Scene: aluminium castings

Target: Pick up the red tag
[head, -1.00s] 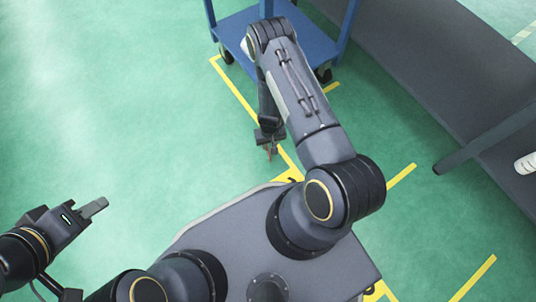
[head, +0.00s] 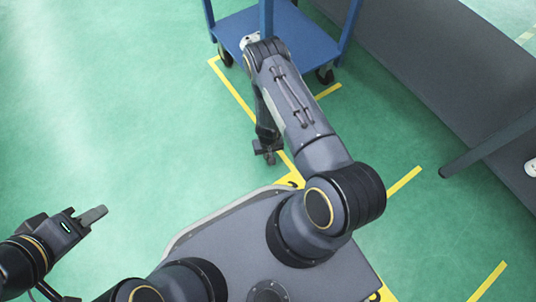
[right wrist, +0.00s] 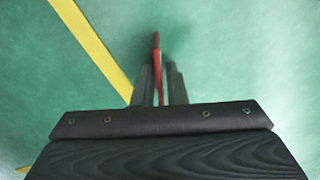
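The red tag (right wrist: 156,62) shows in the right wrist view as a thin red strip, seen nearly edge-on. It lies between the two fingers of my right gripper (right wrist: 159,80) and sticks out past their tips. The fingers are close together on either side of it, and green floor shows beyond. In the head view my right gripper (head: 268,158) hangs low over the floor, and the tag cannot be made out there. My left gripper (head: 93,216) is at the left, empty over the floor. Its fingers overlap in view, so their opening cannot be judged.
A long dark grey bench (head: 430,75) runs along the right. Yellow lines (head: 236,94) mark the floor. The green floor at left is clear.

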